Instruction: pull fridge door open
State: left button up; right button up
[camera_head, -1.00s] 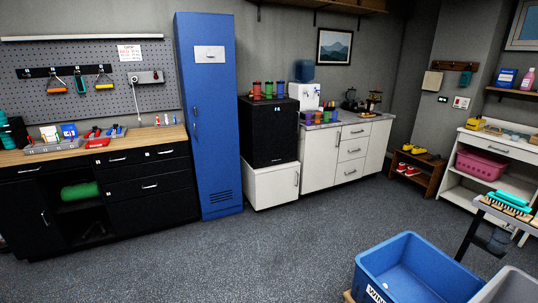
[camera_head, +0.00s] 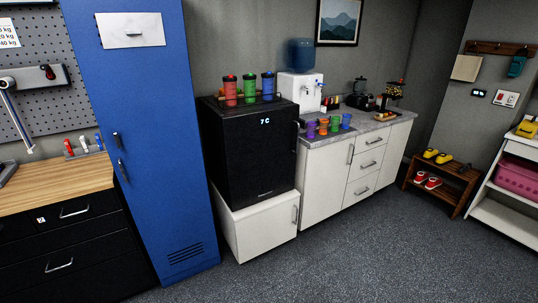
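A small black fridge (camera_head: 262,158) stands on a low white cabinet (camera_head: 262,228) just left of the middle of the head view. Its door is shut and a small display near its top reads 7 C. A dark vertical handle (camera_head: 295,136) shows at the door's right edge. Red, green and blue cups (camera_head: 249,89) stand on top of the fridge. Neither of my grippers is in view.
A tall blue locker (camera_head: 143,140) stands left of the fridge. A white counter (camera_head: 328,179) with cups and a water dispenser (camera_head: 302,91) adjoins on the right. The grey floor (camera_head: 350,255) in front is clear. A shoe rack (camera_head: 440,184) stands at the far right.

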aim_at(260, 146)
jog(key=i, duration=1.35)
